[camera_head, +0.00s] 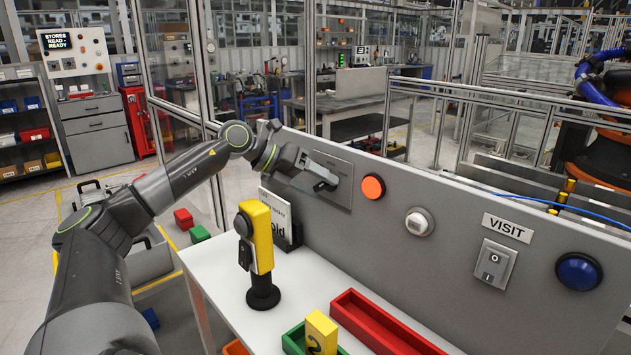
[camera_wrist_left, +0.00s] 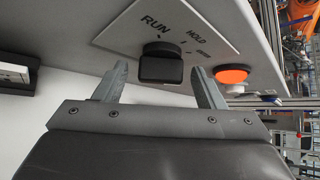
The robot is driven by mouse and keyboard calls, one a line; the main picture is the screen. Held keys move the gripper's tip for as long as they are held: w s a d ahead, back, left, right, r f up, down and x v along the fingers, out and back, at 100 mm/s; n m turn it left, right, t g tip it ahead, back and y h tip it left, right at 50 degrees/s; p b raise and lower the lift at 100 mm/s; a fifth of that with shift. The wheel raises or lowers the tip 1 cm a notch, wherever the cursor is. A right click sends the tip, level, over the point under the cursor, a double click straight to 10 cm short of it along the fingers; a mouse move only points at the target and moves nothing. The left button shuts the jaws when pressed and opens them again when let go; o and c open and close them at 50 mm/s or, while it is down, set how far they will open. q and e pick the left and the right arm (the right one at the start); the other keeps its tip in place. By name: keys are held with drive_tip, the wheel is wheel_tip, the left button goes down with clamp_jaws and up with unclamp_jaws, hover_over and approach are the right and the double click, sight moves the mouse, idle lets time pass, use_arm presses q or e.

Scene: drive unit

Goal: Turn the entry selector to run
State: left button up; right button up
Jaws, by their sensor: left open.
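The entry selector is a black knob (camera_wrist_left: 160,66) on a light plate printed RUN, HOLD and a third, smaller word in the left wrist view. I cannot tell which mark the knob points to. Its plate (camera_head: 340,200) shows in the head view on the grey panel, partly covered by my left gripper (camera_head: 328,180). In the left wrist view my left gripper (camera_wrist_left: 160,72) is open, with one finger on each side of the knob and visible gaps between. Whether the tips reach the knob's depth is unclear. My right gripper is not in view.
Right of the selector, the panel carries an orange button (camera_head: 373,187), a white button (camera_head: 419,223), a VISIT switch (camera_head: 495,264) and a blue button (camera_head: 578,271). On the white table below stand a yellow-and-black device (camera_head: 260,237), a red tray (camera_head: 375,328) and a numbered yellow block (camera_head: 320,332).

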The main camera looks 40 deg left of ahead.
use_arm(q)
drive_tip(key=shift+c, duration=0.4)
drive_tip(key=c, duration=0.9)
